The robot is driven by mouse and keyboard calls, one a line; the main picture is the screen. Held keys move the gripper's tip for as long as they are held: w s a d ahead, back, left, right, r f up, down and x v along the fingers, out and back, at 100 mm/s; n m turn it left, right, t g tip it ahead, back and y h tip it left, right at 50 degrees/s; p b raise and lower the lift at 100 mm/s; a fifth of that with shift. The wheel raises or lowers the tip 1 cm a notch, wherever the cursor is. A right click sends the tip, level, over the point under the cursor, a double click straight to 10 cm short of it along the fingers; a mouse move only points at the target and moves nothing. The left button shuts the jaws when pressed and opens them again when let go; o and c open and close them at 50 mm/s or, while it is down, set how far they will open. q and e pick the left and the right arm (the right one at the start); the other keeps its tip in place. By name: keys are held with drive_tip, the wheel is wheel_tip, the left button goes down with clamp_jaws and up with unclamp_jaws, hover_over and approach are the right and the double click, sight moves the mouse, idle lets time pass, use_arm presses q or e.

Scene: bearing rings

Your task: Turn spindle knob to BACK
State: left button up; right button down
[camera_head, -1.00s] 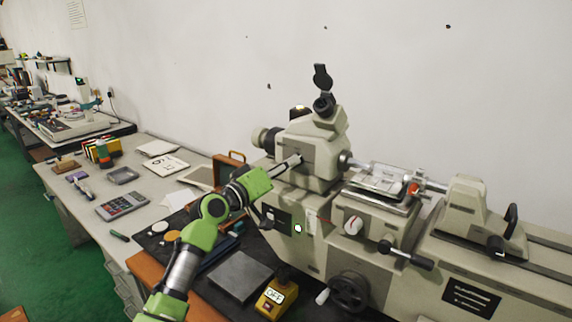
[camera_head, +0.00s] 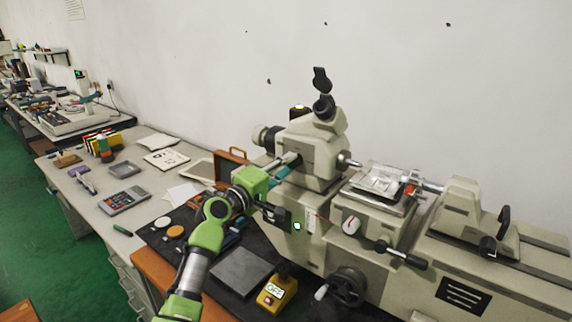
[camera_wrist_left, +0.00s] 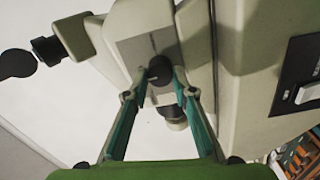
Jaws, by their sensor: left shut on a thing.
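The spindle knob (camera_wrist_left: 160,69) is a dark, round knob on the beige headstock (camera_head: 314,152) of the machine. It shows in the left wrist view between my two green fingertips. My left gripper (camera_wrist_left: 166,80) is shut on it, one finger on each side. In the head view my left gripper (camera_head: 294,163) reaches the headstock's left side from the left. There its fingers hide most of the knob, and I cannot read its setting. My right gripper is not in view.
A lever knob (camera_head: 351,224), a black handle (camera_head: 405,258) and a handwheel (camera_head: 346,288) stick out of the machine front. A yellow OFF switch box (camera_head: 276,291) and a dark plate (camera_head: 240,272) lie below my arm. A calculator (camera_head: 124,200) lies on the left bench.

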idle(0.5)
use_arm(q)
drive_tip(key=o, duration=1.1)
drive_tip(key=shift+s+a+f, duration=0.1)
drive_tip(key=shift+s+a, duration=0.2)
drive_tip(key=shift+s, duration=0.05)
drive_tip(key=v, duration=1.1)
